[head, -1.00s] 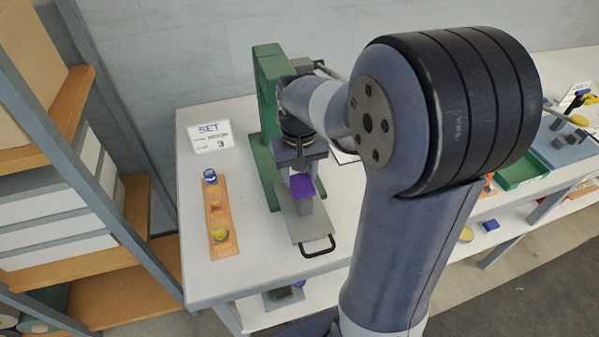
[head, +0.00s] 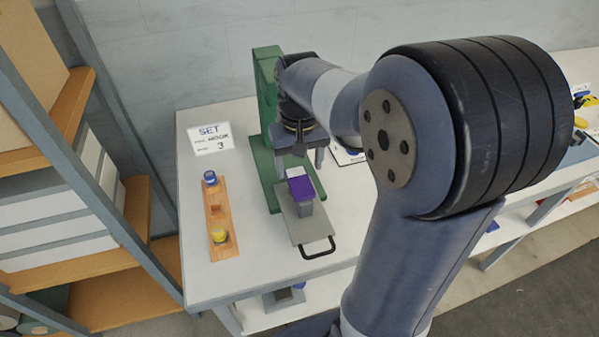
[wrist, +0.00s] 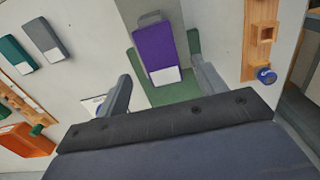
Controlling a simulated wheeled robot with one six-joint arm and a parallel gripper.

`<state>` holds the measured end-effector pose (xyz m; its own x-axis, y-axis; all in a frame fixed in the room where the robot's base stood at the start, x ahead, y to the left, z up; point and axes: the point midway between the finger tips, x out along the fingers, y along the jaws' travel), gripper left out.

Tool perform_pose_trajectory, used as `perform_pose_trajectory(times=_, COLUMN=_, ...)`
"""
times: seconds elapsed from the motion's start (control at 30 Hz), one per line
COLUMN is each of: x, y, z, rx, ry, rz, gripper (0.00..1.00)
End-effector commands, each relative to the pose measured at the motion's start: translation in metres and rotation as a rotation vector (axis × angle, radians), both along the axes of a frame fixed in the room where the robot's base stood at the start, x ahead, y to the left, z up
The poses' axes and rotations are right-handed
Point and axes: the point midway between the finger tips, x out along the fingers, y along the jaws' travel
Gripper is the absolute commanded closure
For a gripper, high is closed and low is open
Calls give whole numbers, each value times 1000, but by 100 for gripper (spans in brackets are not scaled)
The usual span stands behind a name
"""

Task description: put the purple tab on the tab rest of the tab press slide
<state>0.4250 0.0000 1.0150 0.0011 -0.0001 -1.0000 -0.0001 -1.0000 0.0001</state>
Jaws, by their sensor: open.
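The purple tab (head: 300,187), with a white end, lies on top of the grey block on the tab press slide (head: 305,228). The slide is a grey plate with a black handle, pulled out at the front of the green press (head: 267,90). In the wrist view the purple tab (wrist: 155,50) shows beyond the fingers, with its white end nearest me. My gripper (head: 298,160) is open, just behind and above the tab. In the wrist view its two fingers (wrist: 162,85) stand wide apart, clear of the tab. The tab rest is mostly hidden under the tab.
A wooden holder (head: 214,200) with a blue-topped piece and a yellow piece stands left of the press. A white sign (head: 210,138) reading SET stands behind it. My arm covers much of the right side.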

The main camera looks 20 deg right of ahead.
Motion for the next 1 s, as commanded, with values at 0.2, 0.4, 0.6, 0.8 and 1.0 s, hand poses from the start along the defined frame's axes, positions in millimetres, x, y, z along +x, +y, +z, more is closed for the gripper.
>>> perform_pose_trajectory(times=0.2, x=1, y=0, z=49, rx=0, ry=-4, rz=0, gripper=34)
perform_pose_trajectory(times=0.4, x=0, y=0, z=74, rx=0, ry=-2, rz=0, gripper=34)
perform_pose_trajectory(times=0.6, x=0, y=0, z=80, rx=0, ry=0, rz=0, gripper=34)
perform_pose_trajectory(times=0.8, x=0, y=0, z=80, rx=0, ry=0, rz=0, gripper=34)
perform_pose_trajectory(times=1.0, x=0, y=0, z=80, rx=0, ry=0, rz=0, gripper=34)
